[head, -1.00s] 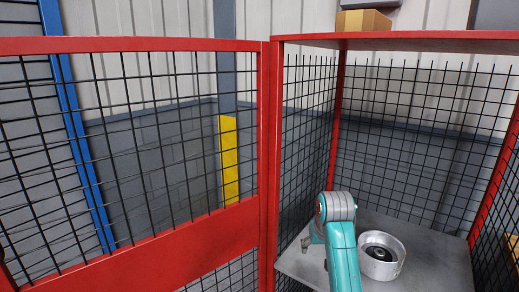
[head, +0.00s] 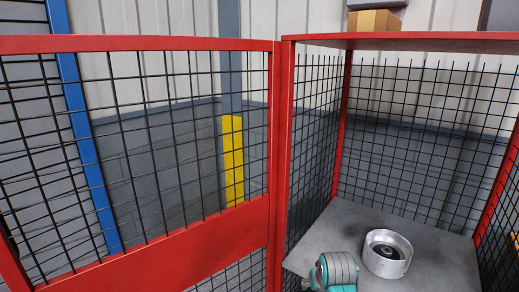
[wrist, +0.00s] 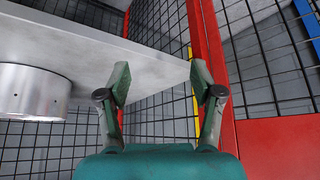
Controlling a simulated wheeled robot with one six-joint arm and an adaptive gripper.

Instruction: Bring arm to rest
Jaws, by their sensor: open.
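My gripper (wrist: 161,86) is open and empty in the wrist view, its two fingers spread apart with nothing between them. In the head view only a teal and grey part of my arm shows at the bottom edge, in front of the shelf. A round metal clutch housing (head: 387,267) with a dark hub sits on the grey shelf (head: 420,240) of the red cage. The same housing (wrist: 32,92) shows at the left edge of the wrist view, to the left of my gripper and apart from it.
A red-framed mesh door (head: 190,237) stands at the left of the red mesh cage (head: 400,42). A cardboard box (head: 374,21) rests on top of the cage. Behind stand a yellow post (head: 232,160) and a blue upright (head: 85,130). The shelf around the housing is bare.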

